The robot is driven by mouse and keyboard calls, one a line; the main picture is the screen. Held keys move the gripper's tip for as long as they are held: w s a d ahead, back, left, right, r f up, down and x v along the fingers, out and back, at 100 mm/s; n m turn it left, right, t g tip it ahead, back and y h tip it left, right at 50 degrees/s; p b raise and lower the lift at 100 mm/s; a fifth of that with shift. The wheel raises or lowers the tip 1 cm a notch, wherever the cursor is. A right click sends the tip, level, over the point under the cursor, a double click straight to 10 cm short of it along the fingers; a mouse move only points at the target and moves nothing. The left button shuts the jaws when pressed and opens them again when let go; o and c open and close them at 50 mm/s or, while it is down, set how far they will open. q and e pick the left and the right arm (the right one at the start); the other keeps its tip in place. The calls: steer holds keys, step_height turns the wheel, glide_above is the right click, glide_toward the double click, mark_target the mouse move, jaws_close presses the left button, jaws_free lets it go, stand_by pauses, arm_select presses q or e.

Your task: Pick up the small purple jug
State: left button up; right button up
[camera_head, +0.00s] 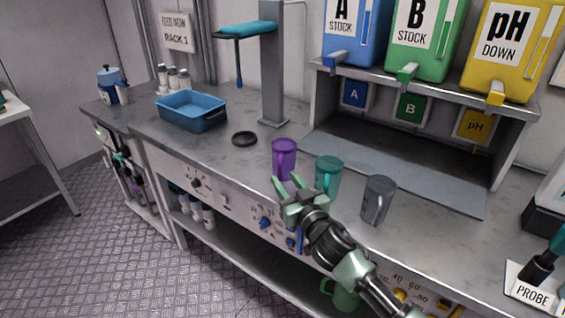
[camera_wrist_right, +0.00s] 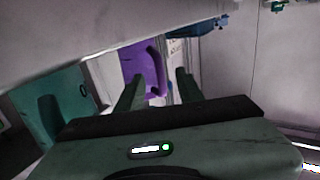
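The small purple jug (camera_head: 284,157) stands upright on the grey counter near its front edge, with its handle toward the front. In the right wrist view the purple jug (camera_wrist_right: 140,66) lies ahead of the fingers, its handle near the gap between them. My right gripper (camera_head: 289,182) is open and empty, just in front of the jug at the counter edge. Its two fingers (camera_wrist_right: 160,78) are apart in the wrist view. Whether a finger touches the jug I cannot tell. My left gripper is not in view.
A teal jug (camera_head: 328,175) stands close to the right of the purple one, and a grey jug (camera_head: 378,199) farther right. A black disc (camera_head: 244,138) and a blue tray (camera_head: 190,112) are to the left. A shelf (camera_head: 420,85) with containers rises behind.

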steer(key=shift+w+a, duration=0.25)
steer(key=shift+w, duration=0.45)
steer(key=shift+w+a, duration=0.15)
steer(key=shift+w, duration=0.1)
jaws_close()
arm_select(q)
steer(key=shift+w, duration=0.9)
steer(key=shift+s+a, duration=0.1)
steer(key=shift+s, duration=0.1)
